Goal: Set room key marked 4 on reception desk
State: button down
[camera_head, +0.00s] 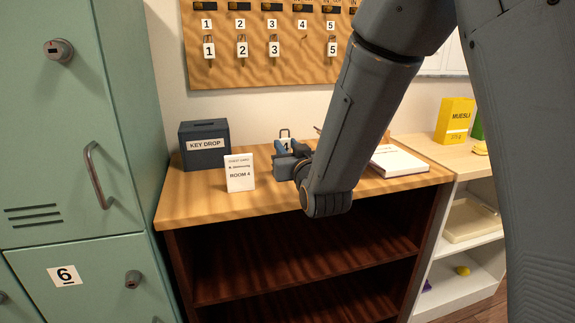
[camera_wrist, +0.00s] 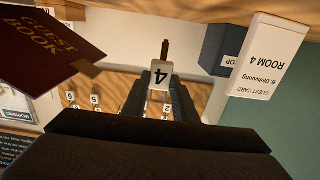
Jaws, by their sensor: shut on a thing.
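The room key marked 4 (camera_head: 286,146) has a white tag and sits in my gripper (camera_head: 284,155) over the reception desk (camera_head: 200,205). In the wrist view, the tag with its number 4 (camera_wrist: 160,75) shows upside down between the two dark fingers of my gripper (camera_wrist: 161,92). The gripper is shut on it. I cannot tell whether the key touches the desk top. The guest card for Room 4 (camera_head: 239,172) stands on the desk left of my gripper; it also shows in the wrist view (camera_wrist: 266,58).
A dark key drop box (camera_head: 205,146) stands at the desk's back left. A book (camera_head: 398,161) lies on the right. The key board (camera_head: 260,65) behind holds tags 1, 2, 3 and 5; hook 4 is empty. Bare desk lies between card and front edge.

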jog(key=shift+f, duration=2.25)
jog(key=shift+f, duration=0.15)
jog(key=c, duration=1.4)
grip_release()
jog(key=shift+c, duration=0.2)
